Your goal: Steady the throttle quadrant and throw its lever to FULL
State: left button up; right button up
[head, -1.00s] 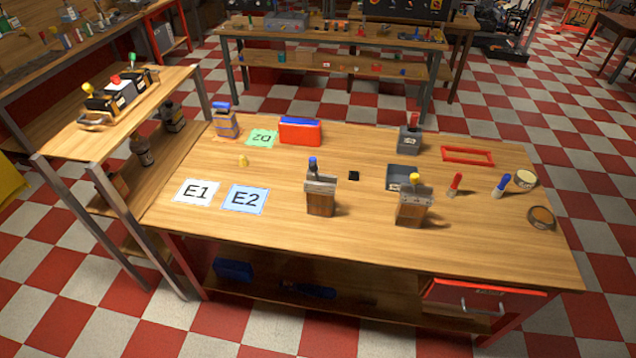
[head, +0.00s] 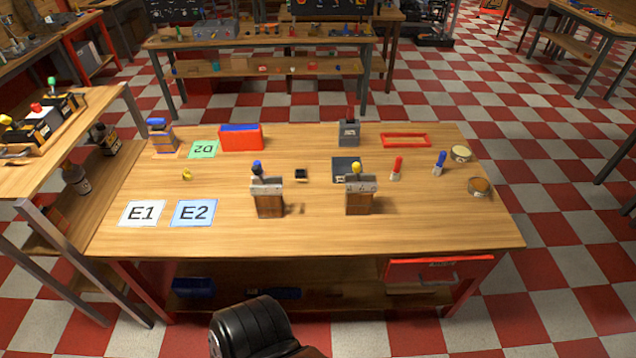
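Two wooden blocks with grey metal tops and levers stand upright near the middle of the table. One has a blue-knobbed lever (head: 267,198), the other a yellow-knobbed lever (head: 359,200). A grey block with a red lever (head: 349,132) stands at the back, and a wooden block with a blue top (head: 162,137) at the back left. I cannot tell which is the throttle quadrant; no FULL mark is readable. A black rounded part, likely of my arm, shows at the bottom edge. No gripper fingers show, and nothing touches the blocks.
The wooden table (head: 300,236) has free room along its front. Cards E1 (head: 142,213) and E2 (head: 193,213) lie front left. A red bin (head: 241,138), red frame (head: 405,140) and dark square tray (head: 343,166) lie farther back. A shelf (head: 90,110) stands at left.

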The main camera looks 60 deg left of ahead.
aim_at(256, 170)
jog(key=z, duration=1.1)
jog(key=k, duration=2.25)
jog(key=u, duration=0.7)
